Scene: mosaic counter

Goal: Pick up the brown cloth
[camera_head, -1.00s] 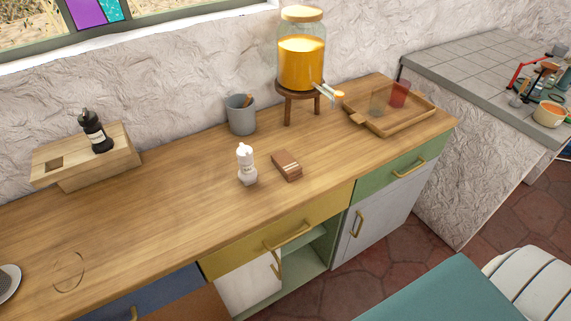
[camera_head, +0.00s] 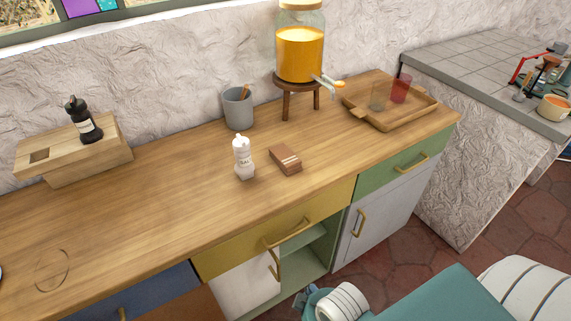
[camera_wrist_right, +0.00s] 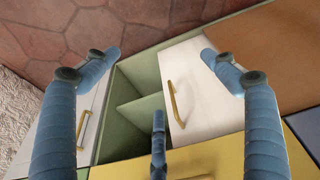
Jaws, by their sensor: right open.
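The brown cloth (camera_head: 286,160) is a small folded block with pale stripes at its front edge. It lies on the wooden counter (camera_head: 190,195) just right of a white salt bottle (camera_head: 243,159), with a small gap between them. My right gripper (camera_wrist_right: 158,60) is open and empty in the right wrist view, its blue fingers spread in front of the cabinet fronts. The cloth is not seen in that view. Part of my right arm shows at the bottom of the head view, below the counter's front edge. My left gripper is not in view.
A grey cup (camera_head: 238,110) and a juice dispenser (camera_head: 299,50) on a stand are behind the cloth. A wooden tray (camera_head: 400,118) with two glasses is to the right. A black bottle (camera_head: 85,122) stands on a wooden box at left. The counter in front of the cloth is clear.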

